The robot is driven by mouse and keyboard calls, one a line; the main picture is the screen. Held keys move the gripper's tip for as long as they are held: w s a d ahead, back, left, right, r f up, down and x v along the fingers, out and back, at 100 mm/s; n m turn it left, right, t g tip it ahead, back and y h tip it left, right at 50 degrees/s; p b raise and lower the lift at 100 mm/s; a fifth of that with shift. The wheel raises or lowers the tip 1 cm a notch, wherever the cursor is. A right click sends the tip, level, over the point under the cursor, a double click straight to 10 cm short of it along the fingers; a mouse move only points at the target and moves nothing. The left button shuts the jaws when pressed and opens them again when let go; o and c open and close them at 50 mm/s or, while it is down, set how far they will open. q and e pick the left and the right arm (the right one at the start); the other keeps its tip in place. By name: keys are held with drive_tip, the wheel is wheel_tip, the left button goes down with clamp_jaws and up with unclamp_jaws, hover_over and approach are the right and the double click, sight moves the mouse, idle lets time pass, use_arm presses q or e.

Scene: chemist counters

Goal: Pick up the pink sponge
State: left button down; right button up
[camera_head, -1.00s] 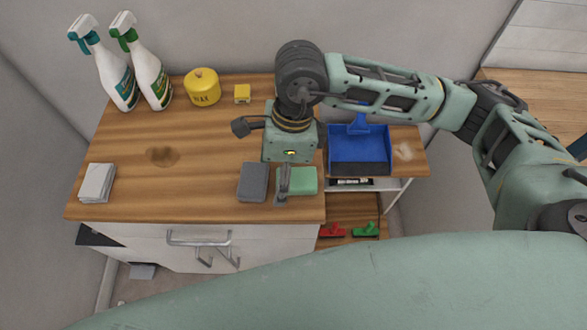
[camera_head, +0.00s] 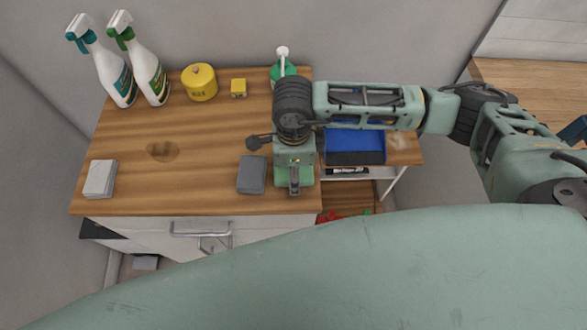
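I see no pink-coloured sponge in the head view. A grey sponge-like block (camera_head: 251,174) lies flat near the front edge of the wooden counter. A green sponge-like block (camera_head: 282,178) lies just right of it, partly hidden under my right gripper. My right gripper (camera_head: 276,161) comes in from the right, pointing down over the counter. Its fingers are spread, one towards the left and one over the green block. It holds nothing that I can see, and I cannot tell whether it touches the green block. My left gripper is out of view.
Two spray bottles (camera_head: 115,80) (camera_head: 152,75), a yellow wax tin (camera_head: 200,84) and a small yellow box (camera_head: 238,88) stand at the back. A green bottle (camera_head: 276,71) is behind my arm. White cloths (camera_head: 100,178) lie left, a brown stain (camera_head: 162,151) mid-counter.

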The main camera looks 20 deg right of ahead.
drive_tip(key=c, duration=1)
drive_tip(key=shift+w+r+b, duration=0.1)
drive_tip(key=shift+r+b, duration=0.2)
drive_tip(key=shift+r, duration=0.1)
wheel_tip(320, 180, up, 3)
drive_tip(key=shift+f+b, duration=0.15)
drive_tip(key=shift+b, duration=0.5)
drive_tip(key=s+d+r+b, duration=0.3)
drive_tip(key=s+d+r, duration=0.2)
drive_tip(key=s, duration=0.5)
drive_tip(key=shift+s+r, duration=0.4)
drive_tip(key=shift+r, duration=0.85)
